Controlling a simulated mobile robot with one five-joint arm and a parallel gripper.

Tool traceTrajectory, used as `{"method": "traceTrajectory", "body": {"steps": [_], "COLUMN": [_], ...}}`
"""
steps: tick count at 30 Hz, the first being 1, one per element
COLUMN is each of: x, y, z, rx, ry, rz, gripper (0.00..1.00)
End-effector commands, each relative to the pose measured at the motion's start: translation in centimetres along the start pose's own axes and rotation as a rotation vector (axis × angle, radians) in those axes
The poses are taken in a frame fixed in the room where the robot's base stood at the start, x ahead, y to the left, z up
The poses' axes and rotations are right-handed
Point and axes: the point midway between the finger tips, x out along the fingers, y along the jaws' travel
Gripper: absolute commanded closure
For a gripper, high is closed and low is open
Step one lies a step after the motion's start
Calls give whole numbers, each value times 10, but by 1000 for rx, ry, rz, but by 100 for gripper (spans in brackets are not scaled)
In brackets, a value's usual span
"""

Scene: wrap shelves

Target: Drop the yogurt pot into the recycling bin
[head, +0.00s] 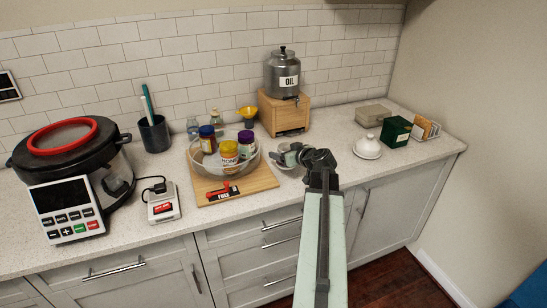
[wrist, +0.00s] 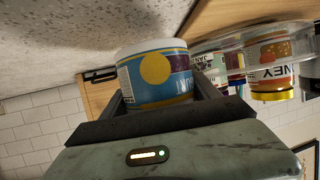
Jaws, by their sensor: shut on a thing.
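The yogurt pot (wrist: 158,75) has a white rim and a blue label with a yellow disc. It fills the middle of the wrist view, held between the fingers of my gripper (head: 308,157). In the head view the small pot (head: 288,152) shows at the gripper's left, over the counter beside the glass bowl. My gripper is shut on it. I see no bin that I can name for sure; a blue thing (head: 530,291) is cut off at the lower right corner of the head view, on the floor side.
A glass bowl (head: 205,171) of jars stands on a wooden board (head: 262,181) left of my gripper. A white lidded dish (head: 367,147) and green box (head: 396,131) are right. Bare counter lies between.

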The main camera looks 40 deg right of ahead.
Motion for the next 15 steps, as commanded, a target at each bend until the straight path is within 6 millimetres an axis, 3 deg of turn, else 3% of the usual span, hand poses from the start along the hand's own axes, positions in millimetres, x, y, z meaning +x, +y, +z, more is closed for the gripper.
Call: {"method": "traceTrajectory", "body": {"steps": [7,15], "x": [7,20], "y": [1,4], "z": [1,36], "rx": [-1,1], "ry": [0,0], "rz": [-3,1], "gripper": [68,68]}}
